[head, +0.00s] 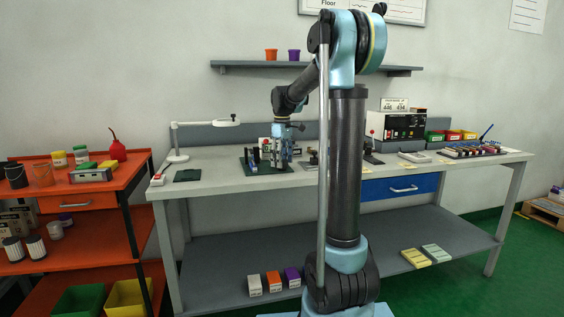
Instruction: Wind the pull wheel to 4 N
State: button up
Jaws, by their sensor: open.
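My gripper (283,158) points down over the grey workbench (215,183), at the end of my light-blue and dark arm. It is open. Close around and behind it is a small fixture with dark upright parts on a dark green base plate (256,170). At this size I cannot tell which part is the pull wheel, nor whether my gripper touches anything. No force reading can be read here.
A white lamp (190,138) stands at the bench's left, near a dark mat (187,175). A rack of small coloured items (474,149) is at the right end. Red, green and yellow bins (452,135) stand behind it. An orange cart (85,185) is at the left.

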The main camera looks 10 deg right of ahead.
jog(key=c, duration=1.1)
jog(key=shift+o, duration=0.2)
jog(key=shift+m, duration=0.4)
jog(key=m, duration=1.2)
jog(key=shift+m, duration=0.3)
